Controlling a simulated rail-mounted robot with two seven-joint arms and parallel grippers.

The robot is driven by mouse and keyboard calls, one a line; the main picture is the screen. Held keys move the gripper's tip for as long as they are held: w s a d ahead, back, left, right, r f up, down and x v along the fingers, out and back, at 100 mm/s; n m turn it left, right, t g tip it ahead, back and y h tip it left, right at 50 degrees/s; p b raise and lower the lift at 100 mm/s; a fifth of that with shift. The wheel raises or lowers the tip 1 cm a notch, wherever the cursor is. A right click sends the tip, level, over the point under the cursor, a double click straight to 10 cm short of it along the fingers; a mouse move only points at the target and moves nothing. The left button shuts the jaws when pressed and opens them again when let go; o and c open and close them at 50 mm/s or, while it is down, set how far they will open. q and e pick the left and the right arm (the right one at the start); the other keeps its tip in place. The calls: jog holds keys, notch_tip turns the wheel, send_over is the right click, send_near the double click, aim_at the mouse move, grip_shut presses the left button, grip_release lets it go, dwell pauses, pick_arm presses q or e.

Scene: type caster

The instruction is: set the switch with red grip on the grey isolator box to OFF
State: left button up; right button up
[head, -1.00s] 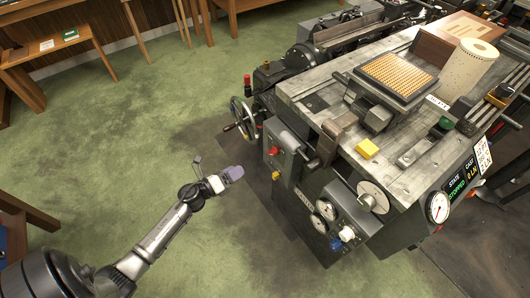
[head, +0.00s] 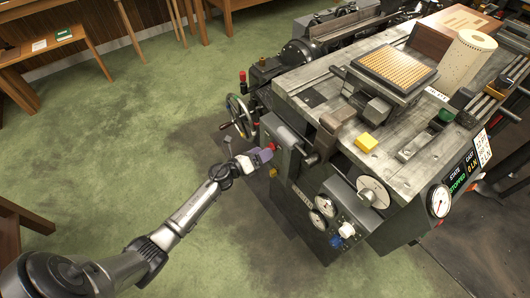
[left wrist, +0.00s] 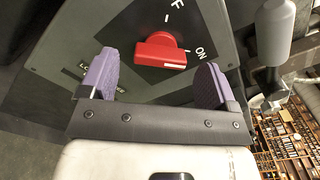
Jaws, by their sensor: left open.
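The grey isolator box (head: 271,126) is on the near left side of the machine in the head view. Its red grip (left wrist: 160,52) sits on a dark plate in the left wrist view, with ON lettered to its right and part of another word, ending in F, above. The grip lies roughly crosswise in that view, with a white mark at its lower right edge. My left gripper (left wrist: 155,80) is open, its two purple-padded fingers on either side of the grip, with visible gaps. In the head view my left gripper (head: 262,156) is close in front of the box.
A handwheel (head: 240,115) stands just left of the box. Gauges and a pale disc (head: 373,192) are on the machine front to the right. A yellow block (head: 367,143) lies on the machine top. Green floor is open to the left.

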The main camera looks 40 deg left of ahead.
pick_arm(q)
jog(key=shift+x, duration=0.8)
jog(key=shift+c, duration=0.2)
jog(key=c, duration=0.9)
